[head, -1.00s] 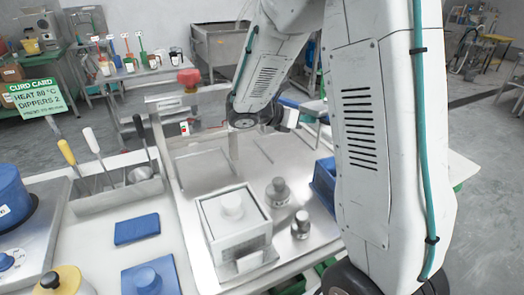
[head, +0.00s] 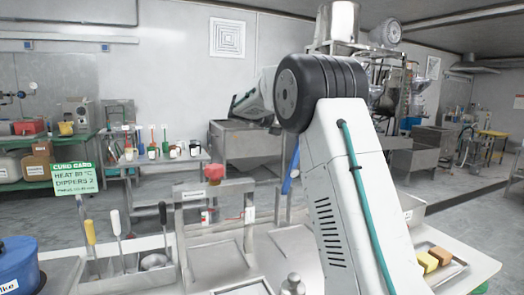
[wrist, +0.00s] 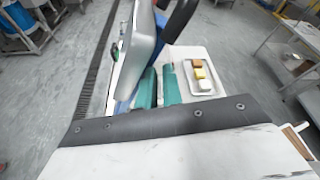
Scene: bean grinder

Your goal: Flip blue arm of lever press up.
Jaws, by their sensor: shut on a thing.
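The blue arm of the lever press (head: 290,172) shows in the head view as a short, steeply tilted blue bar beside my own arm. My arm hides its upper part. In the wrist view a blue bar (wrist: 181,20) rises beside a grey metal plate close to the camera. My gripper (wrist: 159,88) shows its teal fingers in the wrist view, shut at the blue arm; the exact contact is partly hidden. My gripper is hidden behind my arm in the head view.
A red knob (head: 214,172) tops a metal frame on the bench. A utensil holder (head: 120,268) and blue pot (head: 15,262) are at left.

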